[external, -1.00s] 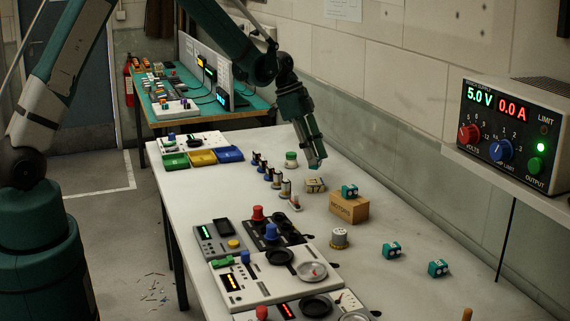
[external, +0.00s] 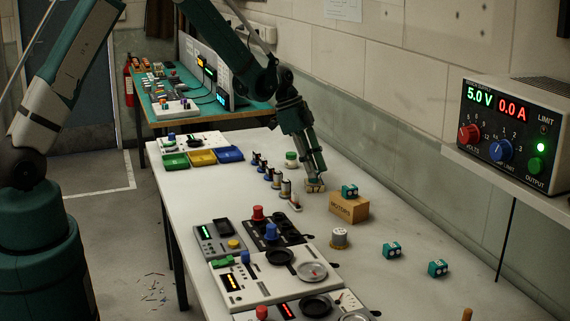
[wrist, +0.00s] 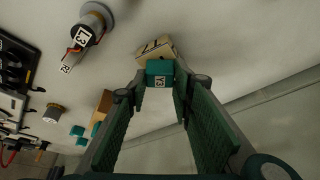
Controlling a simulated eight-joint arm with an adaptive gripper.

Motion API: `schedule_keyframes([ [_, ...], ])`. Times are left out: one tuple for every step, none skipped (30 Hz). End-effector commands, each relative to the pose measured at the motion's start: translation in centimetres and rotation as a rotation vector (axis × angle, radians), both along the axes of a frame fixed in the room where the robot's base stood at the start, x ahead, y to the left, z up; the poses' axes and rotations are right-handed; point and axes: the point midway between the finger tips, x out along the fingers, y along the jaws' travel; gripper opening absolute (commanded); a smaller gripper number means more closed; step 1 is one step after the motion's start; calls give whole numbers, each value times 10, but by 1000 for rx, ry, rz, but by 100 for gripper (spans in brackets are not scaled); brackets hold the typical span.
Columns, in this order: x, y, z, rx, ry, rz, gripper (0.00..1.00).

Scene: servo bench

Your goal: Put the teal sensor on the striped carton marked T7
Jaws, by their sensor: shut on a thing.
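My gripper (external: 314,178) is shut on a teal sensor, pointing down at the striped carton (external: 315,188). In the wrist view the teal sensor (wrist: 160,70) with a white label sits between the fingertips (wrist: 160,84). The striped carton (wrist: 156,47) shows just beyond the sensor, partly hidden by it. I cannot tell whether the sensor touches the carton's top. The carton's mark is not readable now. In the external view the held sensor is hidden by the fingers.
A brown carton (external: 349,209) with another teal sensor (external: 349,191) on top stands close by at right. Two more teal sensors (external: 392,250) (external: 438,268) lie on the bench. Several small spools (external: 286,188) stand left of the carton. A grey cylinder (external: 340,238) is nearer the camera.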

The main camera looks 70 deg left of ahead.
Motion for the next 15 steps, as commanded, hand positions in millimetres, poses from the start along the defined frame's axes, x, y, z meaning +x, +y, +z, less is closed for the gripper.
schedule_keyframes([
  [0, 0, 0, 0, 0, 0, 14],
  [0, 0, 0, 0, 0, 0, 14],
  [0, 0, 0, 0, 0, 0, 14],
  [0, 0, 0, 0, 0, 0, 14],
  [0, 0, 0, 0, 0, 0, 14],
  [0, 0, 0, 0, 0, 0, 14],
  [0, 0, 0, 0, 0, 0, 14],
  [0, 0, -1, 0, 0, 0, 14],
  [0, 0, -2, 0, 0, 0, 14],
  [0, 0, -3, 0, 0, 0, 14],
  [0, 0, -4, 0, 0, 0, 14],
  [0, 0, -3, 0, 0, 0, 26],
  [0, 0, -3, 0, 0, 0, 30],
  [0, 0, -3, 0, 0, 0, 34],
  [0, 0, -3, 0, 0, 0, 39],
])
